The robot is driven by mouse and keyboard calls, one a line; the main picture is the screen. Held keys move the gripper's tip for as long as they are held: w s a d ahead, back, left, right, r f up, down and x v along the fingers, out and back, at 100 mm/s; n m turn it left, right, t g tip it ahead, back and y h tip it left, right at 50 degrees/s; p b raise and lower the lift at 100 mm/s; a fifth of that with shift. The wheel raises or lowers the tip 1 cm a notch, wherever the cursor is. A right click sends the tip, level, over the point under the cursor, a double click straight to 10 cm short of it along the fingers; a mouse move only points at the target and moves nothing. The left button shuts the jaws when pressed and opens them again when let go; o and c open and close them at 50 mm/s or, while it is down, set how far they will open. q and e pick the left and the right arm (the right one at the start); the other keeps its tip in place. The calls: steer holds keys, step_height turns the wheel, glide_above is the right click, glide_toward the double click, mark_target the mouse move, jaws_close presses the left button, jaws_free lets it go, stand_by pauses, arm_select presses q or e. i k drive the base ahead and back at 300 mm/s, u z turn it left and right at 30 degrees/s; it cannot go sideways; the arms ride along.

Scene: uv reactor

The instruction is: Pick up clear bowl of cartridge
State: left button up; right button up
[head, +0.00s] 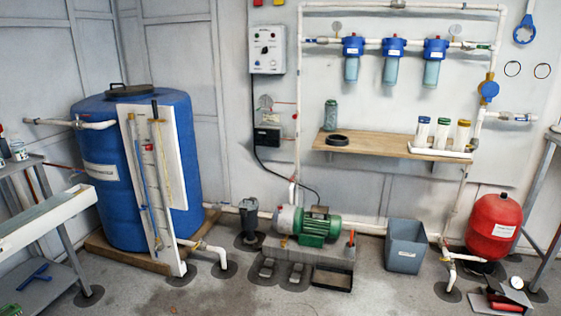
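A clear, greenish bowl (331,115) stands upright on the left part of the wooden shelf (375,146) against the back wall. It looks like the clear bowls under the blue filter heads above; whether anything is inside is too small to tell. Several white cartridges (442,134) with coloured ends stand in a white tray (425,152) at the shelf's right end. Neither of my grippers is in view.
A black ring (337,140) lies on the shelf in front of the bowl. Blue-capped filter housings (394,62) hang above. Below are a green pump (315,228), a grey bin (405,246) and a red tank (494,228). A blue barrel (100,190) stands left.

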mark_target(331, 117)
steer(key=u, duration=0.2)
steer(key=i, duration=2.95)
steer(key=z, duration=0.15)
